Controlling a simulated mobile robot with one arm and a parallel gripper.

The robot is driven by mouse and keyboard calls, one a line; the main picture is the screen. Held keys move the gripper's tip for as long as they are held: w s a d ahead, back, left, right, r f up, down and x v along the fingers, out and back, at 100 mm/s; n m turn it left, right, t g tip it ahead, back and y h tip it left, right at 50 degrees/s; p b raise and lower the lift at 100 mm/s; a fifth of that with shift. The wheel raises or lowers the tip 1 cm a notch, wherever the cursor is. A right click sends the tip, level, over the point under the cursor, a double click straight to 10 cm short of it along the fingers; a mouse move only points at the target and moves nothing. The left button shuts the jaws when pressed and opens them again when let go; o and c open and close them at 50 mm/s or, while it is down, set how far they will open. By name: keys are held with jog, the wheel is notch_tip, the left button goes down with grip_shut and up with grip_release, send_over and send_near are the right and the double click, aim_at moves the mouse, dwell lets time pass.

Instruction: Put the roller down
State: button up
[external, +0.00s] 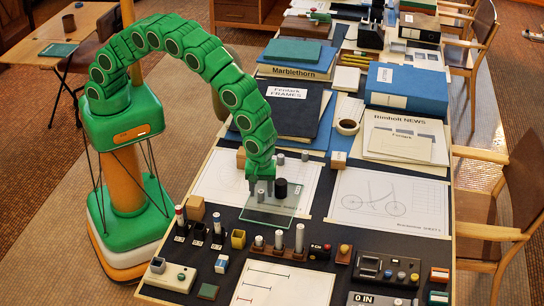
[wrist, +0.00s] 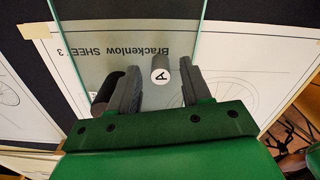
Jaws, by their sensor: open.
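My gripper (external: 261,183) is low over a clear glass plate (external: 272,212) that lies across the front edge of a drawing sheet. In the wrist view my gripper (wrist: 162,90) is open, with its two grey fingers apart. A grey cylinder with a white disc marked A (wrist: 161,74) stands between the fingers, with a visible gap on its right side. It looks like the roller. A black cylinder (external: 281,188) stands on or behind the plate, just right of my gripper; in the wrist view it shows beside the left finger (wrist: 104,92).
Two small grey cylinders (external: 292,157) stand behind on the sheet. A bicycle drawing (external: 385,203) to the right is clear. Books and folders (external: 297,108) fill the back.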

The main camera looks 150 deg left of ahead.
aim_at(261, 191)
notch_tip(261, 191, up, 10)
jog(key=s+d+r+m, duration=1.3)
jog(key=s+d+r, duration=0.4)
jog(key=d, duration=0.1)
jog(key=s+d+r+m, duration=0.1)
jog(key=s+d+m, duration=0.3)
jog(key=s, duration=0.6)
jog(key=s+d+r+m+g, duration=0.1)
jog(key=s+d+m, duration=0.3)
jog(key=s, duration=0.6)
jog(key=s+d+r+m, duration=0.1)
jog(key=s+d+m, duration=0.3)
jog(key=s+m, duration=0.4)
jog(key=shift+s+d+r+g, duration=0.15)
jog(key=shift+s+d+g, duration=0.2)
jog(key=shift+s, duration=0.6)
jog(key=shift+o, duration=0.5)
jog(key=shift+o, duration=0.5)
